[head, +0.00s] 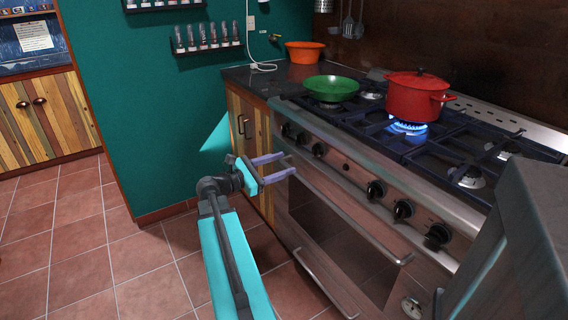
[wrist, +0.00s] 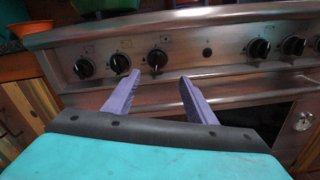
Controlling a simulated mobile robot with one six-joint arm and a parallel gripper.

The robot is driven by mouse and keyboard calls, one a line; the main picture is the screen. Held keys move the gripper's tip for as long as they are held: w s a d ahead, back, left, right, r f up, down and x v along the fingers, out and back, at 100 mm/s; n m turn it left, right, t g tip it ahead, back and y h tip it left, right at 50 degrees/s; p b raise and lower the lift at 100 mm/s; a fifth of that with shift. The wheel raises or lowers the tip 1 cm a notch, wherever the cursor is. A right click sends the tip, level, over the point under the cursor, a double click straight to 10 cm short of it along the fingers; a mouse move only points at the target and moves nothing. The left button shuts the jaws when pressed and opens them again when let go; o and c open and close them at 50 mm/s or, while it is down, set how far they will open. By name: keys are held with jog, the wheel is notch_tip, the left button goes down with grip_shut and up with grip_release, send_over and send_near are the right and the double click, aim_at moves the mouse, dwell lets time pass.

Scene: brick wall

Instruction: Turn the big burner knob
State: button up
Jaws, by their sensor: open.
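The stove front (head: 345,172) carries a row of black knobs. Three knobs sit on the left: the first (head: 286,129), the second (head: 301,138) and the third (head: 319,149). Several more sit on the right, such as one (head: 376,190) and another (head: 403,209). I cannot tell which is the big burner knob. My gripper (head: 280,166) is open and empty, in front of the left part of the stove. No contact shows.
A red pot (head: 414,100) stands over a lit blue flame (head: 408,127). A green pan (head: 330,88) is on the left burner. An orange bowl (head: 305,52) is on the counter. The oven handle (head: 350,232) runs below the knobs. The tiled floor at left is clear.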

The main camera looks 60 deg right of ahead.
jog(key=shift+p+v, duration=0.7)
jog(key=shift+v, duration=1.85)
jog(key=shift+p, duration=0.45)
jog(key=shift+a, duration=0.15)
jog(key=v, duration=1.3)
jog(key=shift+w+a+p, duration=0.2)
jog(key=shift+p, duration=0.2)
